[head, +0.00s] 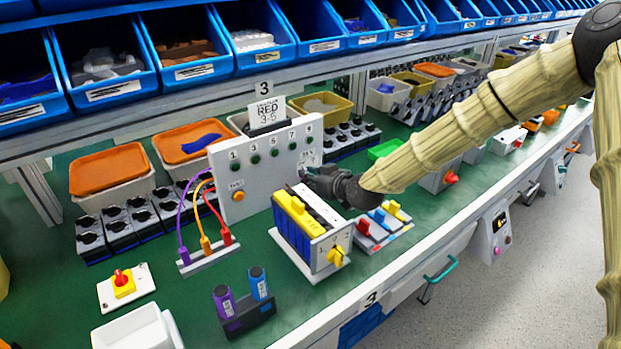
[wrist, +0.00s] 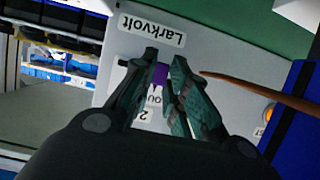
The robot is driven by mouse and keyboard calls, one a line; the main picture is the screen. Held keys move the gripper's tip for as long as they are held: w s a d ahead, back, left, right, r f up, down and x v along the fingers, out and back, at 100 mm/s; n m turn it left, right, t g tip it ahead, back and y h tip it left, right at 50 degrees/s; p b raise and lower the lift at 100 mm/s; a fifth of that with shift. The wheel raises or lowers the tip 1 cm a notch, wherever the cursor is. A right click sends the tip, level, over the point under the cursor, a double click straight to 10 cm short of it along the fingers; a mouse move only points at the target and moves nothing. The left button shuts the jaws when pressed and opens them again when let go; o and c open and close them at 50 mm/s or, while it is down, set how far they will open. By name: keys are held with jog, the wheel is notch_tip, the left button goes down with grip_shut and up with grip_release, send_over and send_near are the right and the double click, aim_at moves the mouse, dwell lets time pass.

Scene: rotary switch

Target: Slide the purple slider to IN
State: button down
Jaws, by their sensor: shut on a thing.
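The purple slider (wrist: 157,77) shows in the wrist view between my fingertips, on a white panel face with a "Larkvolt" label (wrist: 152,29). My gripper (wrist: 162,66) is shut on it. A small label (wrist: 153,101) beside the slider, partly covered by my fingers, seems to read "OUT". I cannot see an "IN" label. In the head view, my gripper (head: 316,177) is at the right side of the upright white panel (head: 250,200), and the slider is hidden there.
A blue and yellow box with a yellow knob (head: 336,254) stands just in front of my gripper. Purple, orange and red cables (head: 205,222) arch left of the panel. Coloured rocker switches (head: 377,217) lie to the right. Blue bins (head: 190,45) line the shelf above.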

jog(key=shift+w+d, duration=0.65)
jog(key=shift+d, duration=0.25)
jog(key=shift+w+d, duration=0.65)
jog(key=shift+d, duration=0.2)
jog(key=c, duration=1.4)
grip_release()
jog(key=shift+d, duration=0.1)
jog(key=v, duration=1.2)
jog(key=shift+f, duration=0.1)
